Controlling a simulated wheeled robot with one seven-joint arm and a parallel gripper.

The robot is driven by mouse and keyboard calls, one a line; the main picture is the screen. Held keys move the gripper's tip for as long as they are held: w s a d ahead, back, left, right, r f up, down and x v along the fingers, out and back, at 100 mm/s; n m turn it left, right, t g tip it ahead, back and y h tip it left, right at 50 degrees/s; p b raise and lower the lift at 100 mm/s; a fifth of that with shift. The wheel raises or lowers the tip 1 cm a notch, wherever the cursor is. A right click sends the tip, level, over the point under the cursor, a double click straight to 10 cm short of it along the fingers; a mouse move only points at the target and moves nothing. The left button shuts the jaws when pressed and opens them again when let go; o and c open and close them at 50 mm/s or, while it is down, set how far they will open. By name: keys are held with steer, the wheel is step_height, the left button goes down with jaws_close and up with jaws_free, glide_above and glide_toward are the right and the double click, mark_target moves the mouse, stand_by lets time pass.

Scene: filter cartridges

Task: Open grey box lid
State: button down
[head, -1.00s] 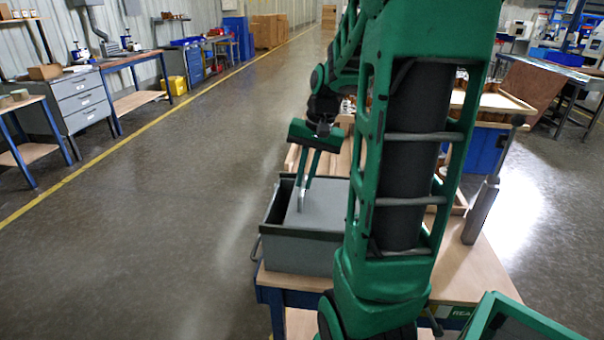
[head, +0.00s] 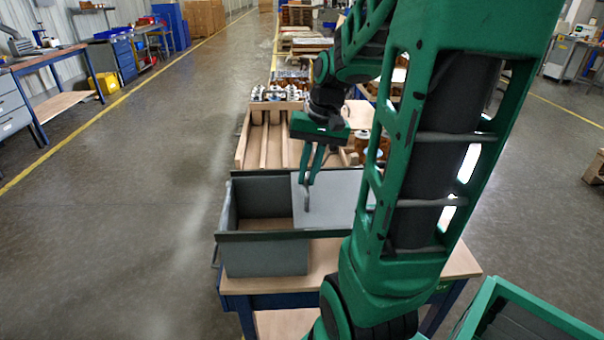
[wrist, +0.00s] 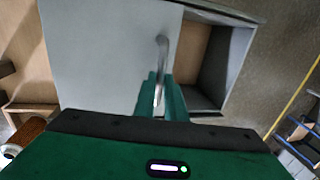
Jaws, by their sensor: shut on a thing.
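The grey box (head: 262,258) stands on the wooden-topped table in the head view, its left part open and its inside floor bare. Its flat light-grey lid (head: 338,200) covers the right part and runs behind my arm. My gripper (head: 307,183) is above the lid's left edge, shut on the upright lid handle (head: 306,196). In the wrist view the gripper (wrist: 160,100) reaches the metal handle (wrist: 162,60) near the edge of the lid (wrist: 95,55), and the box opening (wrist: 210,62) shows beside it. The lid's far right end is hidden by my arm.
A wooden rack with slots (head: 272,145) stands behind the box, with several small metal parts at its far end. Brown jars (head: 372,145) stand to its right. The table edge (head: 240,290) is close in front of the box. Floor to the left is clear.

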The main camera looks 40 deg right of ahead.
steer(key=shift+w+d, duration=0.1)
steer(key=c, duration=1.8)
jaws_free()
steer(key=shift+r, duration=0.1)
steer(key=r, duration=0.3)
steer(key=s+d+r, duration=0.1)
steer(key=r, duration=0.6)
steer(key=shift+s+d+r, duration=0.15)
steer(key=shift+d+r, duration=0.05)
steer(key=shift+d, duration=0.05)
steer(key=shift+n+g+h, duration=0.7)
steer(key=shift+n+g, duration=0.1)
steer(key=shift+n, duration=0.1)
steer(key=s+a+f, duration=0.2)
steer(key=s+f, duration=0.2)
steer(key=s+a+f, duration=0.3)
steer(key=s+f, duration=0.1)
steer(key=s+a+f, duration=0.3)
steer(key=s+f, duration=0.1)
steer(key=shift+s, duration=0.3)
